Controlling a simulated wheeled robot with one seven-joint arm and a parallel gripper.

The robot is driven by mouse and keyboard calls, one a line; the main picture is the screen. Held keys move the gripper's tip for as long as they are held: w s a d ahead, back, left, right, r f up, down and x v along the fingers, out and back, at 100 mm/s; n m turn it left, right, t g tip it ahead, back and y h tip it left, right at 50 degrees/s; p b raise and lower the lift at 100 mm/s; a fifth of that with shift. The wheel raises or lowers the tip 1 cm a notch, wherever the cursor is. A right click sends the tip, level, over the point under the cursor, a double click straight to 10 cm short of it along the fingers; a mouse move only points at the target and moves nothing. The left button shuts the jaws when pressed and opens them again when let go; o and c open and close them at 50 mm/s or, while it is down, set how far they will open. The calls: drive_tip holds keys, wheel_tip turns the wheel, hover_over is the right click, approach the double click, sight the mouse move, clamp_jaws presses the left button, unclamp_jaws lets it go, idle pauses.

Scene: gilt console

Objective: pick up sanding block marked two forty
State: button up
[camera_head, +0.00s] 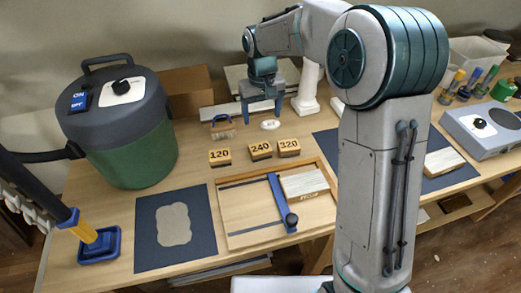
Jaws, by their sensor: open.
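The sanding block marked 240 (260,150) sits on the wooden table, between the block marked 120 (220,157) on its left and the block marked 320 (289,148) close on its right. All three are yellowish with dark numbers facing the camera. My gripper (262,115) points down, open, with nothing seen between its fingers. It is farther back than the 240 block, above or behind a small round white item (270,125). How high its fingertips are over the table is hard to tell.
A green and grey shop vacuum (125,120) stands at the left. A wooden jig with a blue bar (240,200) lies in front of the blocks. A dark mat (148,240) lies front left. My arm hides part of the right side.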

hover_over(260, 148)
drive_tip(key=f, duration=0.6)
drive_tip(key=w+f, duration=0.1)
drive_tip(key=f, duration=0.2)
drive_tip(key=shift+a+f, duration=0.15)
drive_tip(key=shift+s+d+f+p, duration=0.15)
drive_tip(key=shift+f+p, duration=0.3)
drive_tip(key=shift+f, duration=0.95)
drive_tip(key=shift+s+d+f+p, duration=0.1)
drive_tip(key=shift+s+f+p, duration=0.25)
drive_tip(key=shift+f, duration=1)
drive_tip(key=shift+w, duration=0.1)
drive_tip(key=shift+c, duration=0.3)
drive_tip(key=shift+a, duration=0.1)
drive_tip(key=c, duration=0.7)
